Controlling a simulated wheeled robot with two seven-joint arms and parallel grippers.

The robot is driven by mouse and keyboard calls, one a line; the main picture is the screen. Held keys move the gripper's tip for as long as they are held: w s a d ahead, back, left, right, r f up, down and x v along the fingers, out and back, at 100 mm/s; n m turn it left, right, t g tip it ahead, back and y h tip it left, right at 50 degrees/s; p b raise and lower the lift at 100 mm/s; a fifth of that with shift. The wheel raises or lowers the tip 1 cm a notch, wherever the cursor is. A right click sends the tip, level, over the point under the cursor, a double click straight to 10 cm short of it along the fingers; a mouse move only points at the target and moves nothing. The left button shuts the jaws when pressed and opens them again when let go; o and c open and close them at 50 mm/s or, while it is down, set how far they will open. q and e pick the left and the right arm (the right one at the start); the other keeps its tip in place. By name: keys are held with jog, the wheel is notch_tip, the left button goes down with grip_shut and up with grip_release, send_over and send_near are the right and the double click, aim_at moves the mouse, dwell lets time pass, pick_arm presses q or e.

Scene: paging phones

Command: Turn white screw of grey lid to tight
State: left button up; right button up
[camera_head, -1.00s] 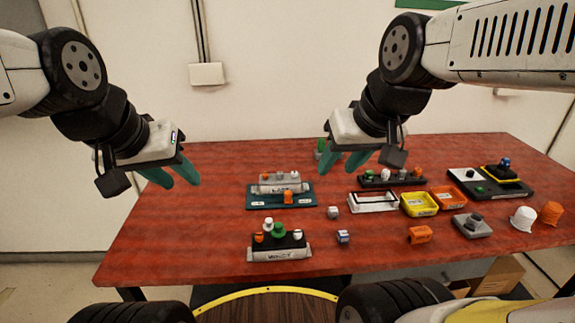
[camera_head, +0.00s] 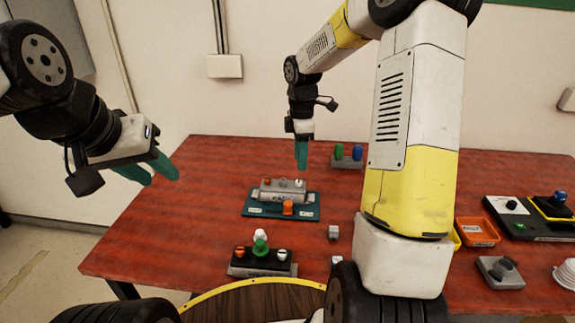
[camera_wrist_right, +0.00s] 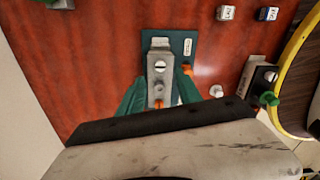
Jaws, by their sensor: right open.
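The grey lid (camera_head: 281,192) lies on a dark teal board (camera_head: 248,207) left of centre on the red table. On its top, the white screw (camera_head: 299,183) is at the right end, with a grey screw and an orange one to its left. The lid (camera_wrist_right: 159,78) and the slotted white screw (camera_wrist_right: 160,66) also show in the right wrist view. My right gripper (camera_head: 301,166) points down above the lid, near the white screw. In the wrist view its open fingers (camera_wrist_right: 160,80) appear on either side of the lid, empty. My left gripper (camera_head: 149,176) hangs at the left, fingers apart and empty.
A black box with orange, green and white screws (camera_head: 261,263) stands in front. Small cubes (camera_head: 333,232), an orange tray (camera_head: 477,232) and a grey block (camera_head: 500,272) lie to the right. My right arm hides part of the table.

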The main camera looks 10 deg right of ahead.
aim_at(300, 181)
notch_tip(300, 181, down, 8)
jog(key=shift+r, duration=0.15)
dwell(0.3)
grip_shut()
